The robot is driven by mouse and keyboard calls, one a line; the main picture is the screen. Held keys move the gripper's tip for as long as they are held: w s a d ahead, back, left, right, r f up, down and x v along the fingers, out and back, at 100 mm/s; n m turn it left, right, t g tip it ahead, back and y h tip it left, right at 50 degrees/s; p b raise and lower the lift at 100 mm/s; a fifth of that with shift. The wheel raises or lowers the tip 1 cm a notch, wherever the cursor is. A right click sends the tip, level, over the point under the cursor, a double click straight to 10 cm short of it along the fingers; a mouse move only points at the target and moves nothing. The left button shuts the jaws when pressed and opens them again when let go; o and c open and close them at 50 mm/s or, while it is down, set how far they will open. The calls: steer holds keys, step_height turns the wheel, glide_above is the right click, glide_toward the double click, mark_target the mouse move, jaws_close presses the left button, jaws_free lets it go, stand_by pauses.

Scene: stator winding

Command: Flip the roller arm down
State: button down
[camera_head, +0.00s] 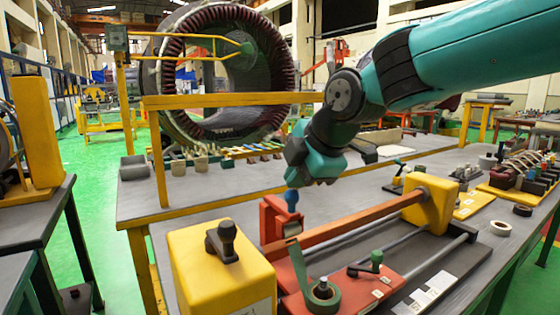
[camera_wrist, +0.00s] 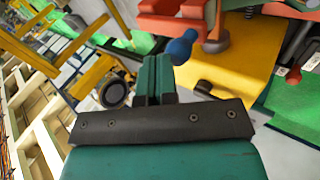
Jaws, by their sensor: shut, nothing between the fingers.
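The roller arm (camera_head: 275,222) is an orange-red piece standing up at the left end of the orange rail. A blue knob (camera_head: 291,198) tops it, with a grey roller (camera_head: 292,229) below. In the wrist view, the blue knob (camera_wrist: 183,46) lies just right of my fingertips, and the orange-red arm (camera_wrist: 178,22) is beyond it. My gripper (camera_wrist: 158,62) is shut and empty, its teal fingers beside the knob. I cannot tell whether they touch it. In the head view, my gripper (camera_head: 294,182) is just above the knob, its fingertips hard to make out.
A yellow block with a black handle (camera_head: 205,262) stands front left, and another yellow block (camera_head: 430,203) holds the rail's far end. A yellow railing (camera_head: 225,99) stands behind.

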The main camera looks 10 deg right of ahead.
steer(key=shift+s+d+f, duration=0.2)
steer(key=shift+d+f, duration=0.1)
steer(key=shift+f, duration=0.05)
steer(key=shift+s+d+f, duration=0.1)
steer(key=shift+d+f, duration=0.05)
steer(key=shift+f, duration=0.05)
steer(key=shift+r, duration=0.1)
steer(key=w+p+v, duration=0.1)
steer(key=v, duration=1.1)
steer(key=shift+s+d+r+p, duration=0.15)
steer(key=shift+d+r+p, duration=0.2)
steer(key=shift+r, duration=0.3)
steer(key=shift+a, duration=0.15)
steer(key=s+a+f+m+g+p, duration=0.1)
steer(key=s+f+m+g+p, duration=0.1)
steer(key=s+f+m, duration=0.5)
steer(key=s+a+f+m+g+p, duration=0.2)
steer(key=s+f+m+g, duration=0.2)
steer(key=s, duration=0.7)
step_height(320, 180, down, 3)
steer(key=m, duration=0.2)
steer(key=shift+s+f+m+g+y, duration=0.2)
steer(key=shift+s+m+g+y, duration=0.1)
steer(key=shift+m+g, duration=0.1)
